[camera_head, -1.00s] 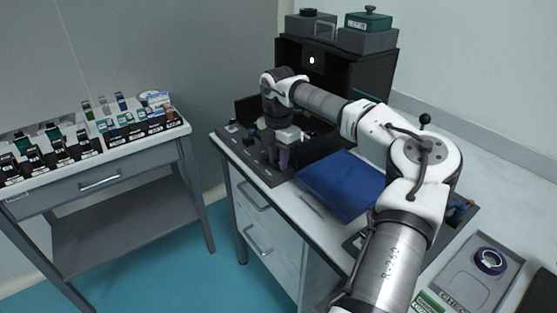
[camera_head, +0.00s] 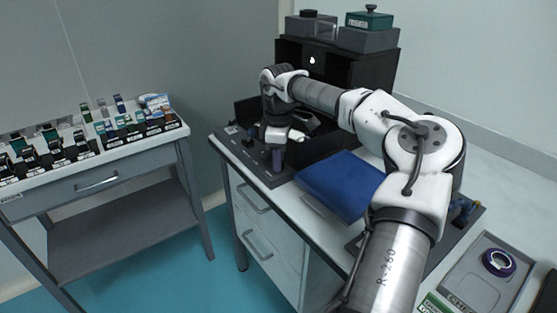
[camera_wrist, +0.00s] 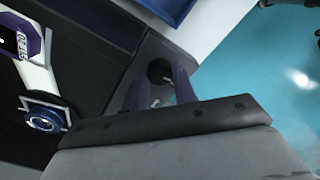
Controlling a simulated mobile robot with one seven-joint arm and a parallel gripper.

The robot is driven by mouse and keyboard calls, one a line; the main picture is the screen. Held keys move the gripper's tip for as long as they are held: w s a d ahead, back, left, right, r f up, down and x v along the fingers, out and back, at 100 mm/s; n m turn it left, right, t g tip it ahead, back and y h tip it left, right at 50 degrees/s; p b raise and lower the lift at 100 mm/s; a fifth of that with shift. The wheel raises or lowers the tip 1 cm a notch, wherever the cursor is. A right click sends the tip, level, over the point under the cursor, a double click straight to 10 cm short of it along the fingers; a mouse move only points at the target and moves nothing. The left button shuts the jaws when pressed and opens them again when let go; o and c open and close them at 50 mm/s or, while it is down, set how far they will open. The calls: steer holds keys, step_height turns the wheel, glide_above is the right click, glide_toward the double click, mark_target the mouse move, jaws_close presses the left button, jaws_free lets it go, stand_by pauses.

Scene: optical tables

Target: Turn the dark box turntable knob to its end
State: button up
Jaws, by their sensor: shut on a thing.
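The dark box (camera_head: 318,146) is a low black enclosure on the bench, with a flat dark base (camera_head: 240,150) in front. My gripper (camera_head: 277,161) points down over the base's near right part. In the wrist view its two purple fingers (camera_wrist: 157,82) stand either side of a round black knob (camera_wrist: 160,70) on a grey strip, and are shut on it. In the head view the knob is hidden by the gripper. A white part with a purple label (camera_wrist: 32,55) and a round blue-rimmed piece (camera_wrist: 43,119) lie left of the fingers in the wrist view.
A tall black cabinet (camera_head: 350,75) stands behind. A grey tray with a purple ring (camera_head: 498,262) is at lower right.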

steer(key=shift+m, duration=0.8)
steer(key=o, duration=1)
step_height(320, 180, up, 14)
